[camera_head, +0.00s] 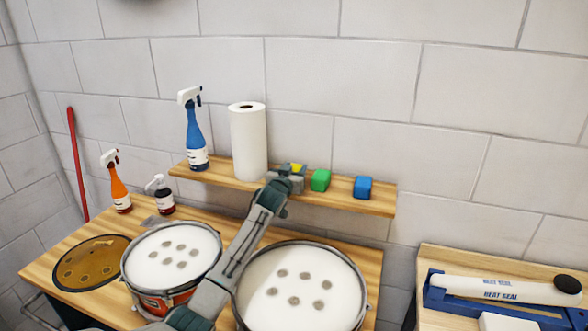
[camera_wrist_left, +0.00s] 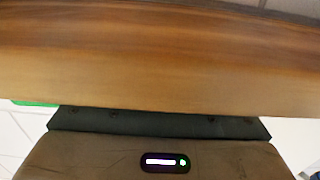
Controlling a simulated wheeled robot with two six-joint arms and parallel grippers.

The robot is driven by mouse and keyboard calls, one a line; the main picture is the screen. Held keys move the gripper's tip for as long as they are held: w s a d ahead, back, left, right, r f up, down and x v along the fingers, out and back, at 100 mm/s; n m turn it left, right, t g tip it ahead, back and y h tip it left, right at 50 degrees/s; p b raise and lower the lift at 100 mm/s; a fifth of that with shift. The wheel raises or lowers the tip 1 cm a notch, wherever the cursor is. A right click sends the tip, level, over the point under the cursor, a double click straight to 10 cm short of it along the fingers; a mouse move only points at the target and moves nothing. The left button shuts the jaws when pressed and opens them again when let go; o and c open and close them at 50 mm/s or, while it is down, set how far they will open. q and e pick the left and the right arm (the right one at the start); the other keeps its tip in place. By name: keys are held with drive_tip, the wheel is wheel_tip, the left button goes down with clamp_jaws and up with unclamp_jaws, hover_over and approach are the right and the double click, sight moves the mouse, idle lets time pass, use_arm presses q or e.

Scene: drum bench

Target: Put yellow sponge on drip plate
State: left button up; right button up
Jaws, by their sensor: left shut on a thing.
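The yellow sponge (camera_head: 297,168) is at the wooden wall shelf, mostly hidden by my left gripper (camera_head: 291,177), which is shut on it. Only a small yellow patch shows above the jaws. In the left wrist view the shelf's wooden board fills the upper part, and the sponge does not show. A small grey flat piece (camera_head: 152,220) lies on the bench by the pump bottle. A dark-rimmed amber disc (camera_head: 92,262) lies at the bench's left. I cannot tell for sure which is the drip plate. My right gripper is not in view.
A green sponge (camera_head: 320,180) and a blue sponge (camera_head: 363,187) sit right of my gripper on the shelf (camera_head: 384,208). A paper roll (camera_head: 248,142) and blue spray bottle (camera_head: 195,138) stand left. An orange spray bottle (camera_head: 119,188), pump bottle (camera_head: 163,198) and two drums (camera_head: 172,250) crowd the bench.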

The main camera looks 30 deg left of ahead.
use_arm(q)
drive_tip(key=o, duration=1)
drive_tip(key=shift+f, duration=0.1)
drive_tip(key=shift+c, duration=0.2)
